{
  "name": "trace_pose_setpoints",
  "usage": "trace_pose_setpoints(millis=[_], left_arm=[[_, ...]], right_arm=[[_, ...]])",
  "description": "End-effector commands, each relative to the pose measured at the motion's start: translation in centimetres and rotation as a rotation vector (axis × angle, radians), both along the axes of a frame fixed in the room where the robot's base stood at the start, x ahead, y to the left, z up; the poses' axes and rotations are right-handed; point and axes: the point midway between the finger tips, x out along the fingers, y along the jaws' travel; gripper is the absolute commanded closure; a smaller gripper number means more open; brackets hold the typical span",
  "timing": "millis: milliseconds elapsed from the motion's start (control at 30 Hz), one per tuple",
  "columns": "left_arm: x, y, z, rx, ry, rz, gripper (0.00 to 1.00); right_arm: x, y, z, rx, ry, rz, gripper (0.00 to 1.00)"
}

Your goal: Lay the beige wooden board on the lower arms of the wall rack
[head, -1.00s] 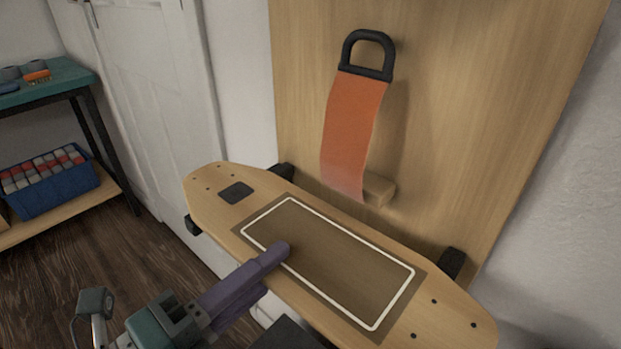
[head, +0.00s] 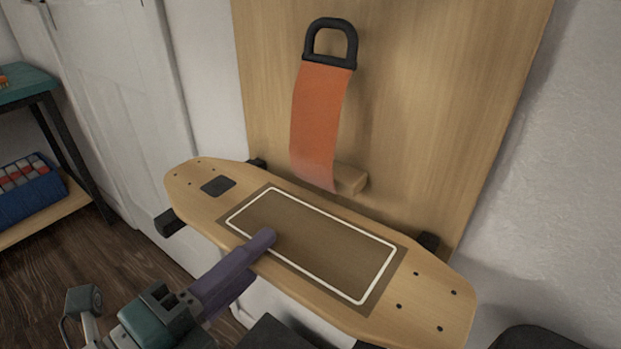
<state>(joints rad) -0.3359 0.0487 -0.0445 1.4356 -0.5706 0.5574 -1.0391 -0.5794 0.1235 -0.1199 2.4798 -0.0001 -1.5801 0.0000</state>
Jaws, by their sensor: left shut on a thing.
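The beige wooden board (head: 203,205), with a white-outlined dark panel on its top, lies across the middle of the head view, roughly flat. My left gripper (head: 262,240) has purple fingers and is shut on the board's near long edge, with one finger over the top. The board is above the rack's lower arms. The left lower arm (head: 170,222) shows its tip past the near edge and its root behind the far edge. The right lower arm (head: 428,242) shows only behind the far edge. Contact underneath is hidden. My right gripper is not seen.
The wooden wall panel (head: 440,110) stands behind the board. An orange strap (head: 318,120) with a black handle hangs there in front of a small wooden block (head: 350,179). A shelf with a blue bin (head: 30,195) stands at the left.

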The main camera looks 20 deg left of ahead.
Motion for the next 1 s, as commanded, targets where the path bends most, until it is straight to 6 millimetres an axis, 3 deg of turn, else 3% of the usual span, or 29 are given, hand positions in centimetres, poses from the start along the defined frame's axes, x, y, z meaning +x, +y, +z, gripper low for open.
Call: trace_pose_setpoints(millis=[433, 467, 733, 933, 1000], left_arm=[[0.04, -0.01, -0.25, -0.001, -0.004, 0.0, 1.0], [0.04, -0.01, -0.25, -0.001, -0.004, 0.0, 0.83], [0.02, -0.01, -0.3, -0.001, -0.002, 0.0, 0.53], [0.01, 0.0, -0.33, 0.0, -0.001, 0.0, 0.5], [-0.04, 0.01, -0.46, 0.001, 0.003, 0.001, 0.42]], right_arm=[[0.0, 0.14, -0.31, 0.005, 0.0, -0.004, 1.0], [0.0, 0.15, -0.31, 0.005, 0.0, -0.004, 1.0], [0.0, 0.15, -0.32, 0.005, 0.0, -0.004, 1.0], [-0.01, 0.15, -0.33, 0.005, 0.0, -0.004, 1.0], [0.0, 0.14, -0.33, 0.005, 0.0, -0.004, 1.0]])
